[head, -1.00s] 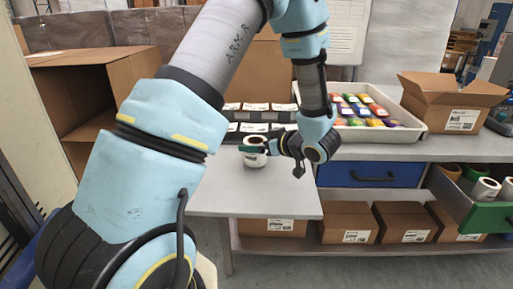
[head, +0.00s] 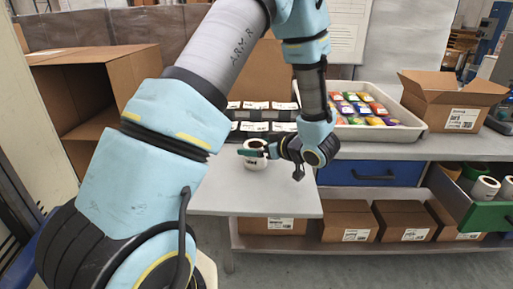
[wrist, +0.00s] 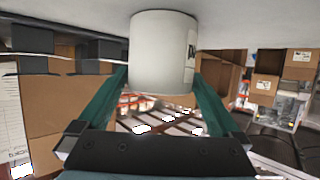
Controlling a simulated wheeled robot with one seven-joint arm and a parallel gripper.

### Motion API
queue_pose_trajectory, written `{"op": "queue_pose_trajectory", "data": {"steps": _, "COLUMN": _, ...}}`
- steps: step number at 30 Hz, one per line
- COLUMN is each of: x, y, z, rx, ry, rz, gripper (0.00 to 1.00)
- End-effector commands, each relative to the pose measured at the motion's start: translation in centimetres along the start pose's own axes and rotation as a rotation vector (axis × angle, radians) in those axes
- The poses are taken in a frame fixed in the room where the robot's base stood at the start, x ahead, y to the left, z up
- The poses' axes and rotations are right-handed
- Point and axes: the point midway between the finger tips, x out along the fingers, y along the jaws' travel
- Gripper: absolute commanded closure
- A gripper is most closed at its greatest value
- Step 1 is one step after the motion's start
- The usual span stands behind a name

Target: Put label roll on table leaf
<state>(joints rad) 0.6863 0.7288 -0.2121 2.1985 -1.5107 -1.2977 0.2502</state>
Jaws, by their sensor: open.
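The white label roll (head: 256,163) stands upright on the grey table leaf (head: 230,197), towards its back. In the wrist view, which is upside down, the roll (wrist: 160,50) shows as a pale cylinder with a printed mark, its base against the leaf (wrist: 65,12). My gripper (head: 252,152) is at the roll's upper part, reaching in from the right. In the wrist view its green fingers (wrist: 160,82) are open, one on each side of the roll. Whether either finger touches it cannot be told.
Behind the leaf is a dark rack of white-labelled items (head: 255,127). A white tray of colourful packs (head: 425,130) and an open carton (head: 455,103) stand on the bench. A blue drawer (head: 370,173) and a green bin with rolls (head: 487,216) are at right. The leaf's front is clear.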

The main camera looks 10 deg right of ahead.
Motion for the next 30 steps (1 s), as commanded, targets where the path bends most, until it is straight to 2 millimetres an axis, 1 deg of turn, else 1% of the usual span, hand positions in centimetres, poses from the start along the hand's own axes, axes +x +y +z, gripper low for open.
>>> {"op": "queue_pose_trajectory", "data": {"steps": 5, "x": -2.8, "y": 0.1, "z": 0.2, "rx": -0.001, "ry": 0.0, "rz": 0.006, "gripper": 0.0}}
{"op": "queue_pose_trajectory", "data": {"steps": 12, "x": -7.9, "y": 0.1, "z": 0.2, "rx": -0.001, "ry": 0.0, "rz": 0.006, "gripper": 0.0}}
{"op": "queue_pose_trajectory", "data": {"steps": 15, "x": -9.6, "y": 0.1, "z": 0.1, "rx": -0.001, "ry": 0.001, "rz": 0.004, "gripper": 0.0}}
{"op": "queue_pose_trajectory", "data": {"steps": 18, "x": -10.9, "y": 0.1, "z": 0.1, "rx": -0.001, "ry": 0.0, "rz": 0.004, "gripper": 0.0}}
{"op": "queue_pose_trajectory", "data": {"steps": 21, "x": -11.6, "y": 0.0, "z": 0.1, "rx": 0.0, "ry": 0.0, "rz": 0.002, "gripper": 0.0}}
{"op": "queue_pose_trajectory", "data": {"steps": 24, "x": -11.9, "y": 0.0, "z": 0.0, "rx": 0.0, "ry": 0.0, "rz": 0.001, "gripper": 0.0}}
{"op": "queue_pose_trajectory", "data": {"steps": 30, "x": -12.0, "y": 0.0, "z": 0.0, "rx": 0.001, "ry": 0.0, "rz": 0.001, "gripper": 0.0}}
